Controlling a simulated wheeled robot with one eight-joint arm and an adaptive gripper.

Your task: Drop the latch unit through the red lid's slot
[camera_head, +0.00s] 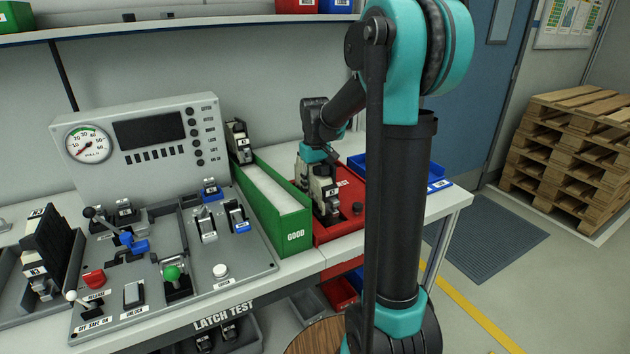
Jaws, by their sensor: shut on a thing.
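The red lid (350,190) covers a red box on the bench, just right of the green bin, with a dark knob at its front right. My gripper (314,172) points down over the lid's left part and is shut on the latch unit (330,192), a pale and black piece with a small label. The unit is roughly upright, its dark lower end at or just above the lid. The slot is hidden behind the unit and gripper, so I cannot tell whether the end is in it. My own arm covers the lid's right side.
The green bin (288,230) marked GOOD stands close on the left, with another latch unit (238,142) at its back end. The test panel (150,260) with levers fills the left. A blue tray (440,182) lies right of the lid, partly behind my arm. A shelf (190,24) runs above.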

